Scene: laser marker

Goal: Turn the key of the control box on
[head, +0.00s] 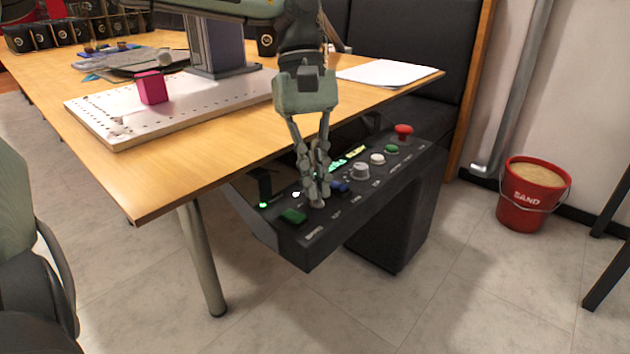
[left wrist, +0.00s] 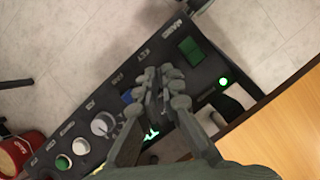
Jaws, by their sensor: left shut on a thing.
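The control box (head: 372,190) is a dark slanted panel at the table's right side. It carries a green rocker switch (head: 293,216), a blue button (head: 340,186), a grey knob (head: 360,171), a white button (head: 377,158), a green button (head: 392,148) and a red mushroom button (head: 403,131). My left gripper (head: 318,203) points down onto the panel between the rocker switch and the blue button. In the left wrist view its fingertips (left wrist: 164,80) are closed together near the KEY label (left wrist: 145,55). The key is hidden between the fingers. My right gripper is out of view.
The wooden table (head: 190,185) is right beside the box, its edge close to my left gripper. A white perforated plate (head: 110,128) with a magenta block (head: 151,87) lies on it. A red sand bucket (head: 531,195) stands on the floor at right. Green lights glow on the panel.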

